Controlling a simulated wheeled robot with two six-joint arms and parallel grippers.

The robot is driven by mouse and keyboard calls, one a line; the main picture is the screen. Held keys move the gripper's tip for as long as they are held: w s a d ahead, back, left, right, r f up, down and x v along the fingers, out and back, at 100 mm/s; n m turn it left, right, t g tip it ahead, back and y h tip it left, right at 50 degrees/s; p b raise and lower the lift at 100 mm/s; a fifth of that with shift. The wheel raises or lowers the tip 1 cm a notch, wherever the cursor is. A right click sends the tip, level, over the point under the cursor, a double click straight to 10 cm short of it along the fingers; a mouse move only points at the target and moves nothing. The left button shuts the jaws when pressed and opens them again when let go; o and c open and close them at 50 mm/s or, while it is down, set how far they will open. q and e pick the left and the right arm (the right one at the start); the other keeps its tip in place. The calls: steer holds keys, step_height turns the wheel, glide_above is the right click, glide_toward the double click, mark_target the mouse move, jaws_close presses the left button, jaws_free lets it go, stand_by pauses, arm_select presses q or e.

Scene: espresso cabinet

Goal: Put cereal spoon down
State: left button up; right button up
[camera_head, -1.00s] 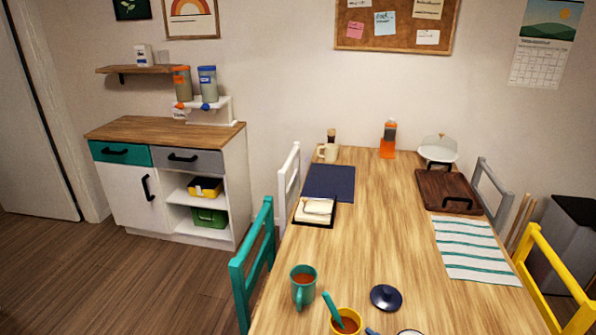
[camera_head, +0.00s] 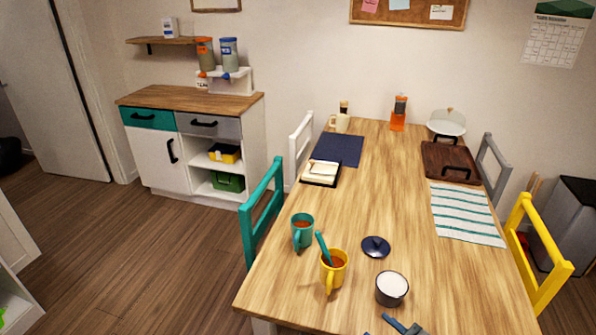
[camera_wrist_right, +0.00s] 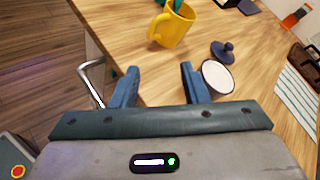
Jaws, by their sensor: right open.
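A teal spoon (camera_head: 323,247) stands tilted in a yellow mug (camera_head: 336,278) of reddish-brown liquid, its handle sticking up past the rim; its lower end is hidden. In the right wrist view the yellow mug (camera_wrist_right: 174,30) stands beyond the fingertips. My right gripper (camera_wrist_right: 160,80) is open, with nothing between its blue fingers. In the head view only the tips of my right gripper (camera_head: 401,326) show at the bottom edge, apart from the mug and spoon. My left gripper is not in view.
A dark pot with white contents (camera_head: 391,289) stands right of the yellow mug, near its dark blue lid (camera_head: 376,246). A teal mug (camera_head: 302,231) stands behind left. A striped cloth (camera_head: 466,214) lies at right. The wooden table (camera_head: 385,190) has bare room in its middle.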

steer(key=s+d+f+n+g+h, duration=0.25)
steer(key=s+n, duration=0.35)
steer(key=n, duration=0.3)
steer(key=s+d+f+n+g+h, duration=0.2)
steer(key=s+d+n+g, duration=0.15)
steer(key=s+n, duration=0.45)
steer(key=s+d+f+n+g+h, duration=0.25)
steer(key=s+n, duration=0.25)
steer(key=n, duration=0.4)
steer(key=d+f+g, duration=0.2)
steer(key=d+f, duration=0.1)
steer(key=f, duration=2.7)
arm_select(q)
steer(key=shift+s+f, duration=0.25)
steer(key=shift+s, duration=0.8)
arm_select(e)
steer(key=s+d+f, duration=0.1)
steer(key=s+f, duration=1.7)
steer(key=s, duration=0.1)
steer(key=shift+d+f+g, duration=0.25)
steer(key=shift+f+g, duration=0.05)
steer(key=shift+g, duration=0.05)
